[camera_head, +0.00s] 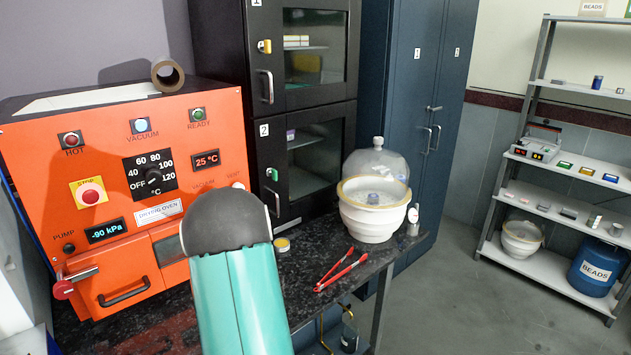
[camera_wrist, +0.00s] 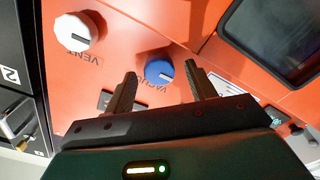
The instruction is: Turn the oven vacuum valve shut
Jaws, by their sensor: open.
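The orange drying oven (camera_head: 60,195) stands at the left in the head view, its front panel also filling much of the wrist view (camera_wrist: 120,30). The vacuum valve is a blue round knob (camera_wrist: 159,72) with a dark pointer mark, seen in the wrist view beside the VACUUM label. My gripper (camera_wrist: 160,83) is open, with its two fingers to either side of the blue knob in the picture; I cannot tell whether they touch it.
A white VENT knob (camera_wrist: 76,32) sits near the blue one. The oven's pressure display (camera_head: 105,230) reads -90 kPa. A brown tape roll (camera_head: 167,75) is on the oven.

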